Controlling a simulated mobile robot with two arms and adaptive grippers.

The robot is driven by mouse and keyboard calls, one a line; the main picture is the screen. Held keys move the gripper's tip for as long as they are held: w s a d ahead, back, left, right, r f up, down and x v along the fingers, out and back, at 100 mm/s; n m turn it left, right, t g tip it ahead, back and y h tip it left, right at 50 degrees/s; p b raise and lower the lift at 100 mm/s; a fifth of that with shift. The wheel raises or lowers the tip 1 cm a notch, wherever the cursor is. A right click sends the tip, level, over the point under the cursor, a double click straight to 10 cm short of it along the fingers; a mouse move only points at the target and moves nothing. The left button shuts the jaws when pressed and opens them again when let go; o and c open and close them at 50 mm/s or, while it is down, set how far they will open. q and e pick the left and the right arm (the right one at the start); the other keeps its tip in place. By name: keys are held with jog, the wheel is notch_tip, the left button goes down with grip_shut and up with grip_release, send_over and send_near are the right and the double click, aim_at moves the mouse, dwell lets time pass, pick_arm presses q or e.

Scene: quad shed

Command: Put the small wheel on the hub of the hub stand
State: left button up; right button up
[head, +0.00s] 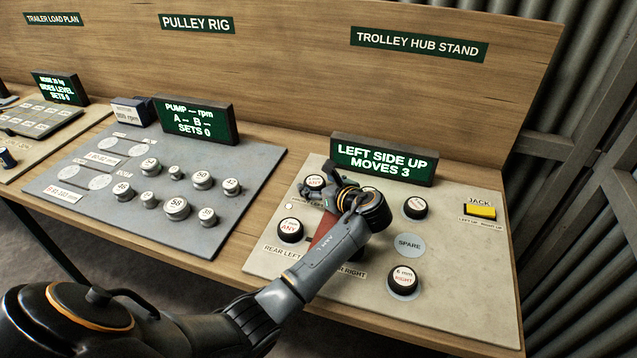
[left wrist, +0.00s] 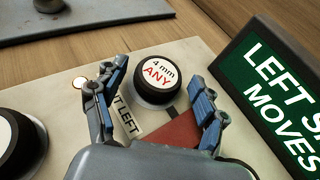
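The trolley hub stand is a pale panel (head: 290,262) with several black wheels with white labelled caps. A wheel marked "4 mm ANY" (left wrist: 155,78) is at the front left hub; it shows partly in the head view (head: 314,181). My left gripper (head: 325,190) is above the panel beside this wheel. In the left wrist view its fingers (left wrist: 157,95) are apart, with the wheel ahead between them and nothing visibly gripped. Another "ANY" wheel (head: 290,228) sits at rear left. A "6 mm RIGHT" wheel (head: 403,278) sits at the lower right. I cannot tell which is the small wheel.
The round SPARE pad (head: 409,245) is bare. A yellow jack switch (head: 481,211) is at the right. The display (head: 384,160) reads "LEFT SIDE UP, MOVES 3" and stands close behind the wheels. My arm hides the panel's middle. The pulley rig (head: 170,215) is to the left.

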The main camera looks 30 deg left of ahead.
pick_arm(q)
jog(key=shift+r, duration=0.1)
jog(key=shift+s+d+r, duration=0.1)
jog(key=shift+d+r, duration=0.05)
jog(key=shift+d, duration=0.2)
jog(key=v, duration=1.1)
jog(key=shift+s+d+r, duration=0.1)
jog(key=shift+r, duration=0.05)
dwell(0.8)
